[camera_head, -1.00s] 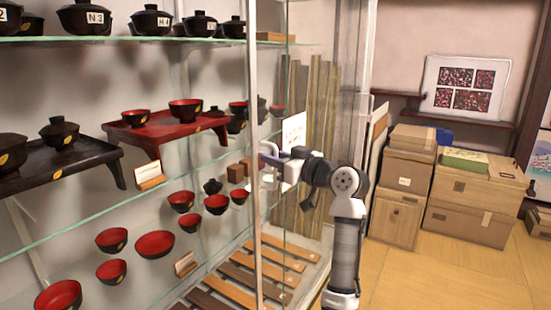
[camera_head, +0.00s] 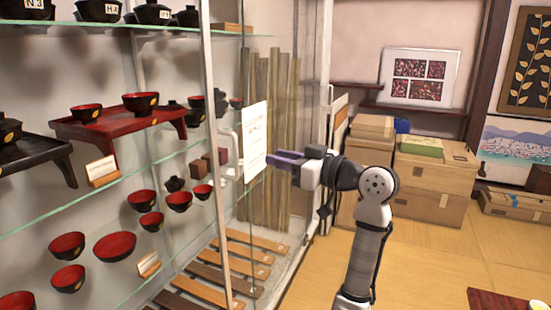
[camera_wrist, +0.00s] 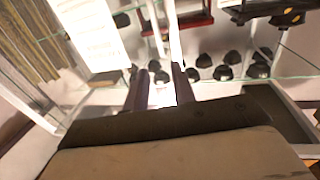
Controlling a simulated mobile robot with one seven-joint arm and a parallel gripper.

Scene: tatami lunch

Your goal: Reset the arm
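My gripper (camera_head: 272,159) is at the end of my raised arm, in front of the glass display cabinet, pointing left toward its door. In the wrist view, the two dark fingers of my gripper (camera_wrist: 159,76) stand apart with nothing seen held between them. A pale door handle (camera_head: 234,153) is to the left of the fingertips in the head view, with a visible gap between.
The cabinet holds black and red bowls (camera_head: 115,246) on glass shelves and a red stand (camera_head: 120,127). A white notice (camera_head: 255,140) is behind the fingers. Cardboard boxes (camera_head: 430,190) stand at the back. The tatami floor (camera_head: 430,265) at right is mostly clear.

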